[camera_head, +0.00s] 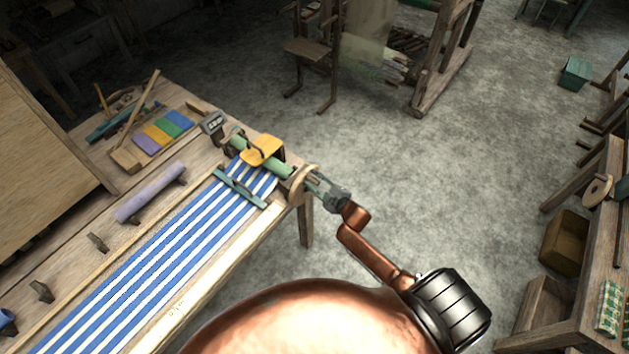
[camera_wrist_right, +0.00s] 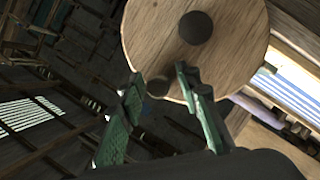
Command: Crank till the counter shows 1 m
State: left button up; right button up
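The wooden crank disc (camera_head: 302,184) sits at the right end of the green cloth roller (camera_head: 272,166). My right gripper (camera_head: 322,186) is beside its outer face. In the wrist view the disc (camera_wrist_right: 160,35) fills the top, with a dark round hub (camera_wrist_right: 195,27) and a smaller dark handle knob (camera_wrist_right: 158,87) near its rim. The green fingers of my right gripper (camera_wrist_right: 160,78) stand apart on either side of the knob; I cannot see clear contact. The counter (camera_head: 213,123) is a small dark box left of the roller; its reading is too small to make out. My left gripper is out of view.
Blue-and-white striped cloth (camera_head: 165,260) runs to the roller, under a green bar (camera_head: 240,188) and a yellow piece (camera_head: 262,150). A purple roll (camera_head: 150,192) and colour swatches (camera_head: 163,132) lie on the wood at left. Open floor (camera_head: 440,170) lies right of the loom.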

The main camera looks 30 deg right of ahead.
grip_shut()
jog(key=shift+d, duration=0.1)
dwell(0.5)
